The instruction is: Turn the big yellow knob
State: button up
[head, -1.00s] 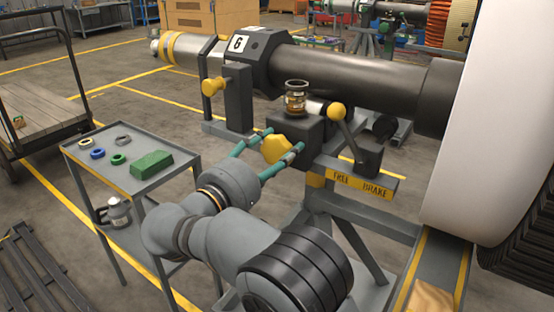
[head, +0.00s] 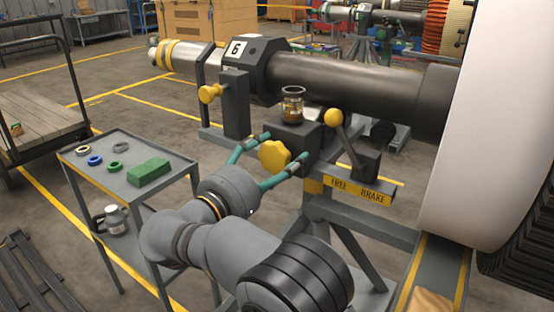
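The big yellow knob (head: 273,157) is a lobed knob on the near face of a dark block (head: 305,140) on the rotor stand. My gripper (head: 282,148) has its green fingers spread wide, one to the upper left of the knob and one to the right. The knob sits between the fingers, and gaps show on both sides. A smaller yellow knob (head: 210,93) is on a dark post to the left. A yellow ball-topped lever (head: 337,118) stands to the right above a plate marked FREE and BRAKE.
A glass jar (head: 292,106) with brown contents stands on top of the block. A dark shaft (head: 340,82) runs behind it to a large white drum (head: 450,170). A grey cart (head: 120,139) at left holds several rings and a green block (head: 149,172).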

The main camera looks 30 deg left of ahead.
jog(key=shift+s+a, duration=0.1)
jog(key=shift+s, duration=0.2)
jog(key=s, duration=1.1)
jog(key=shift+s, duration=0.25)
jog(key=w, duration=1.2)
jog(key=shift+r, duration=0.1)
jog(key=shift+n+p, duration=0.3)
jog(key=shift+p, duration=0.05)
